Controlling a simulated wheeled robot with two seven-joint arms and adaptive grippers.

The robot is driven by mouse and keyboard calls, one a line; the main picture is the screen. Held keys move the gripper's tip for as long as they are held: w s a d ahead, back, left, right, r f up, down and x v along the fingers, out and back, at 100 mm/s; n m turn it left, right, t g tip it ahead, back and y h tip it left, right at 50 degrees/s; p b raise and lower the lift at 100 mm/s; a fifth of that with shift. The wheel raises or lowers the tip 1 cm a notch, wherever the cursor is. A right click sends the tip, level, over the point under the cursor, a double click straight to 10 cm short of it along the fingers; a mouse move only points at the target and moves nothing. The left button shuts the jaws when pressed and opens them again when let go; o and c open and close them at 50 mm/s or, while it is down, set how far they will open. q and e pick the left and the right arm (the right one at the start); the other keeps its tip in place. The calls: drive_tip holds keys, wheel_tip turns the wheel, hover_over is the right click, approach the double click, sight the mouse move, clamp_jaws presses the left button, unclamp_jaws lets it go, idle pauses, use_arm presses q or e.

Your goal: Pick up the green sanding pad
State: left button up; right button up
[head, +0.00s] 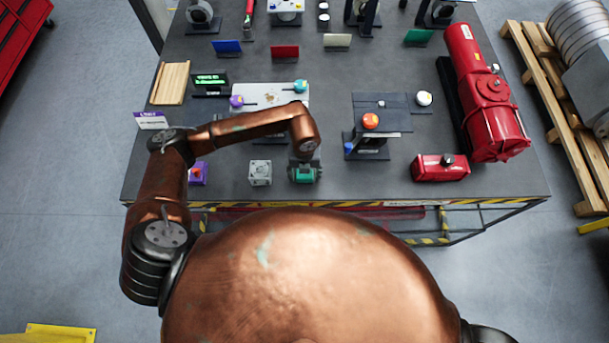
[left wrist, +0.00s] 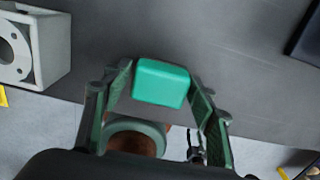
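The green sanding pad shows as a teal-green block with rounded edges in the left wrist view (left wrist: 160,83), between the two fingertips of my left gripper (left wrist: 161,82). Both fingertips look to be against its sides, so the gripper looks shut on it. In the head view the pad (head: 304,175) is near the table's front edge, below my left gripper (head: 304,166), with its upper part hidden by the gripper and wrist. Whether it rests on the table or is lifted cannot be told. My right gripper is not in view.
A grey block with holes (head: 260,172) stands just left of the pad, and a purple part (head: 197,173) further left. A black stand with an orange knob (head: 371,121) is to the right, near a red box (head: 440,168) and red cylinder (head: 487,92). Bare table (head: 335,187) lies to the pad's right.

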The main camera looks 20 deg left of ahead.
use_arm(q)
drive_tip(key=c, duration=0.9)
drive_tip(key=shift+c, duration=0.2)
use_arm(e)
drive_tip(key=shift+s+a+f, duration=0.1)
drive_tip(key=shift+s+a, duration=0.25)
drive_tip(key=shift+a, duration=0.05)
use_arm(q)
drive_tip(key=shift+w+r, duration=0.1)
drive_tip(key=shift+r, duration=0.4)
wheel_tip(320, 180, up, 2)
drive_tip(key=shift+r, duration=0.2)
drive_tip(key=s+d+r+b, duration=0.2)
drive_tip(key=s+d+r, duration=0.7)
drive_tip(key=s+d, duration=0.1)
drive_tip(key=shift+r+b, duration=0.35)
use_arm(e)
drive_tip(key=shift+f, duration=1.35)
